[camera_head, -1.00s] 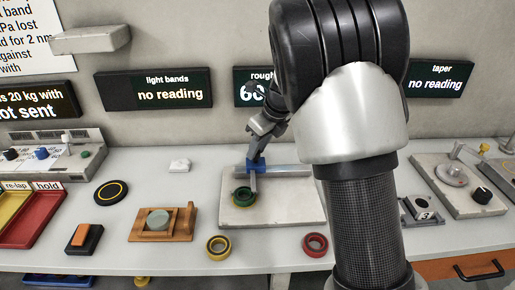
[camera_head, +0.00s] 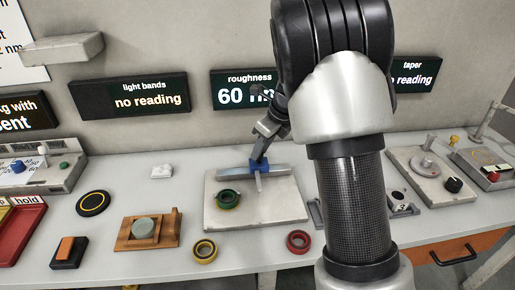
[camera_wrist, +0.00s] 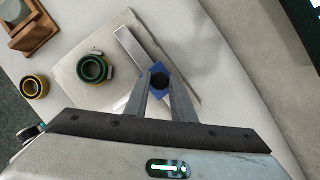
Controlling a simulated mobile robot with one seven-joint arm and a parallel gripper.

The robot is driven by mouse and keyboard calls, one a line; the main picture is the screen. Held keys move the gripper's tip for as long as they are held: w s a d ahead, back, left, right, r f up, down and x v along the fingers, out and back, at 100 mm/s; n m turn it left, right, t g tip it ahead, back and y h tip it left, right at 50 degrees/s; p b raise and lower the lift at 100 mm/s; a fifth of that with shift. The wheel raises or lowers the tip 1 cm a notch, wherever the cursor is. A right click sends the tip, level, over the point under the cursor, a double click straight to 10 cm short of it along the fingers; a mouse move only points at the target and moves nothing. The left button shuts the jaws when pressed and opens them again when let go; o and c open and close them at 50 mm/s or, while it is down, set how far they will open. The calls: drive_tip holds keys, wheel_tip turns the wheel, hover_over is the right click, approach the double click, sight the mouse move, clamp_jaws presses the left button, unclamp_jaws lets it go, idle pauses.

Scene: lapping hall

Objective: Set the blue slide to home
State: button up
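The blue slide (camera_head: 268,168) sits on a grey rail (camera_head: 232,173) along the back of a pale stone plate (camera_head: 285,212). A grey stylus arm (camera_head: 258,184) points forward from it. A green ring (camera_head: 228,199) lies on the plate left of the stylus, apart from it. My gripper (camera_head: 263,154) comes down onto the slide from above. In the wrist view, my fingers (camera_wrist: 159,84) close on either side of the dark knob of the blue slide (camera_wrist: 154,69). Any home mark on the rail is too small to make out.
A roughness display (camera_head: 245,90) reads 60 nm behind the plate. Yellow (camera_head: 204,251) and red (camera_head: 298,241) rings lie in front of the plate. A wooden holder (camera_head: 148,231) stands to the left. A small numbered block (camera_head: 400,202) and a grey instrument (camera_head: 432,180) stand to the right.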

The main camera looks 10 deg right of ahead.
drive_tip(key=o, duration=0.4)
drive_tip(key=shift+d, duration=0.45)
drive_tip(key=shift+a, duration=0.1)
drive_tip(key=p+v, duration=0.4)
drive_tip(key=v, duration=1.3)
drive_tip(key=shift+s+r, duration=0.1)
drive_tip(key=shift+r, duration=0.1)
drive_tip(key=s+a+r+n+t+h, duration=0.1)
drive_tip(key=s+r+n+t+h, duration=0.15)
drive_tip(key=s+n, duration=2.5)
drive_tip(key=shift+m+h, duration=0.25)
drive_tip(key=shift+h, duration=0.1)
drive_tip(key=r+p, duration=1.4)
drive_tip(key=shift+s+a, duration=0.1)
drive_tip(key=shift+a, duration=0.1)
